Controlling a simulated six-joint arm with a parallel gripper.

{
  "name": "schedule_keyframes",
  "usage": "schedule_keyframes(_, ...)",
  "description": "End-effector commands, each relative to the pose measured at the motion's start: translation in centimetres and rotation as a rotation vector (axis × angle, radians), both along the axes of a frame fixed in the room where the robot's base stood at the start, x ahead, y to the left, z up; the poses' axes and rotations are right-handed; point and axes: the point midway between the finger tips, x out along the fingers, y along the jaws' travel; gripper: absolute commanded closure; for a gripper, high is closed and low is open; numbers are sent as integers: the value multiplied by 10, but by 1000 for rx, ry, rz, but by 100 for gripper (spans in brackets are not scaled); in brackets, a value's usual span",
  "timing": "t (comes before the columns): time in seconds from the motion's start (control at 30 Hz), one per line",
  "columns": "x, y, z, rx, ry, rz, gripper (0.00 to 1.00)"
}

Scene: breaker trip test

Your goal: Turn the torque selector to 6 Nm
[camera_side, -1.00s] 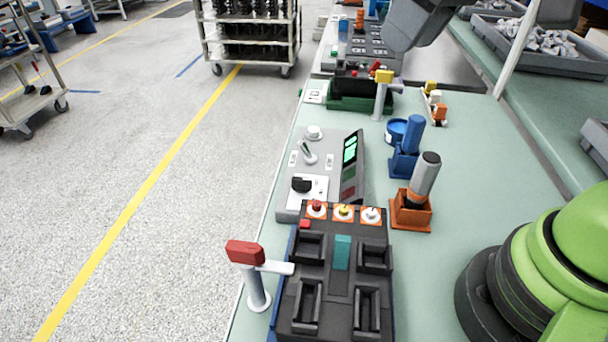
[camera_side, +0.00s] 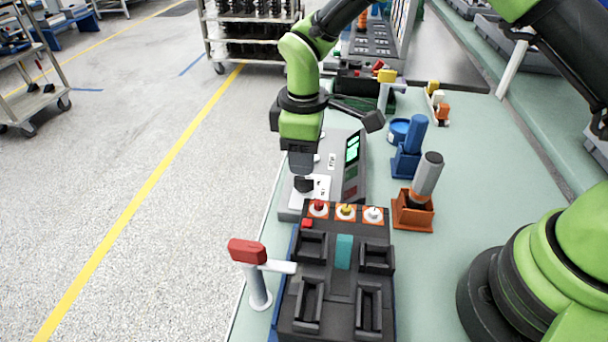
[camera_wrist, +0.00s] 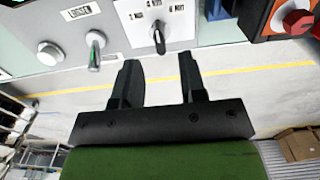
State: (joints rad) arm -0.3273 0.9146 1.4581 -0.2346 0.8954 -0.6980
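The torque selector is a black knob (camera_wrist: 158,37) on a white plate (camera_wrist: 182,28) with 2, 4 and 6 Nm labels in the wrist view. The knob stands nearly upright in that picture, in line with the middle 4 Nm label; which end is its pointer I cannot tell. My gripper (camera_wrist: 159,68) is open and empty, its two fingers apart and on either side of the knob's line, seemingly short of it. In the side view my gripper (camera_side: 302,168) hangs just above the selector knob (camera_side: 304,184) and hides part of the panel.
A dark fixture with red, yellow and white knobs (camera_side: 345,212) stands in front. A screwdriver-like tool in an orange holder (camera_side: 413,215) stands at right.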

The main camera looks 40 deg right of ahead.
Motion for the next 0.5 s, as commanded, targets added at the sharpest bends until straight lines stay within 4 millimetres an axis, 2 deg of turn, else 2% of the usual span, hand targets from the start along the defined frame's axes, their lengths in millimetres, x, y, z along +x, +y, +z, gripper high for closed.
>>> schedule_keyframes(0.03, -1, 0, -11, -2, 5, -1, 62)
schedule_keyframes(0.2, -1, 0, -38, 0, 3, -2, 62)
schedule_keyframes(0.33, 0, 0, -49, 1, 1, -2, 62)
schedule_keyframes(0.5, 0, 0, -53, 1, 0, -2, 62)
